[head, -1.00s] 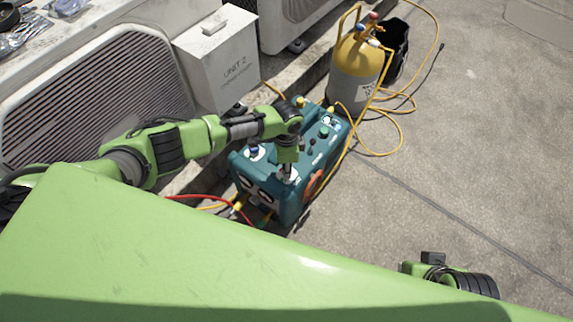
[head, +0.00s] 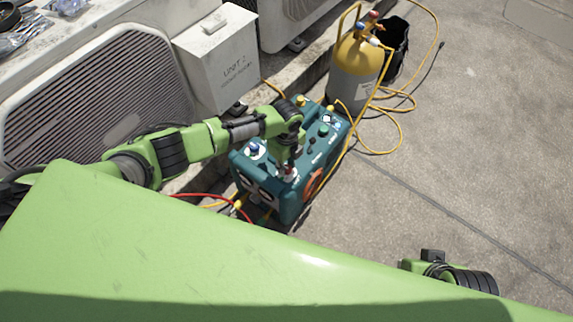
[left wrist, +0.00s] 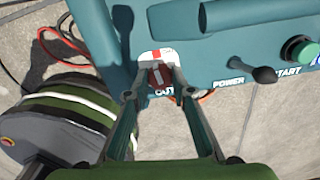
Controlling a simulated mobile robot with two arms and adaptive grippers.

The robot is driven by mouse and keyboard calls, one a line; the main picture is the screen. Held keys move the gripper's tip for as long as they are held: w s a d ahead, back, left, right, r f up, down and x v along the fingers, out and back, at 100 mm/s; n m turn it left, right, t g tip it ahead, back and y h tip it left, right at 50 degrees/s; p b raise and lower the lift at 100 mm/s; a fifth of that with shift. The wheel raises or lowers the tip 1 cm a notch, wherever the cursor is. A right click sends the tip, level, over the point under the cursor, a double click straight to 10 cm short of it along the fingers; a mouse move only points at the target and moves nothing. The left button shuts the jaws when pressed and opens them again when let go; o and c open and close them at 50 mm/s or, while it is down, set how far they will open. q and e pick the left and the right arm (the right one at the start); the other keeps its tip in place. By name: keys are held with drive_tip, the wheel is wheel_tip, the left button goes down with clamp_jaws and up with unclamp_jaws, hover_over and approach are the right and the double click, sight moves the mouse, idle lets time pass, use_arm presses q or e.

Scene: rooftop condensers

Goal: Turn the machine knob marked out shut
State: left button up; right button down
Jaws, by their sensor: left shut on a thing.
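The teal machine (head: 325,158) stands on the concrete. In the left wrist view its dark red knob (left wrist: 160,76) sits against a white plate with a red mark, above the partly covered letters OUT. My left gripper (left wrist: 158,84) has one finger on each side of this knob and is shut on it. My right gripper is out of view; only part of my right arm shows at the lower right.
In the left wrist view a black lever (left wrist: 264,75) by POWER and a green button (left wrist: 300,50) by START lie to the right. A blue knob (head: 254,148), a yellow-topped cylinder (head: 357,72) and yellow hoses (head: 400,108) are nearby. Open concrete lies right.

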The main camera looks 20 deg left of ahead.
sight(287, 168)
use_arm(q)
drive_tip(key=shift+m, duration=0.6)
drive_tip(key=shift+d, duration=0.1)
drive_tip(key=o, duration=1.1)
drive_tip(key=shift+r, duration=0.35)
wheel_tip(287, 168, up, 11)
drive_tip(key=shift+r, duration=0.15)
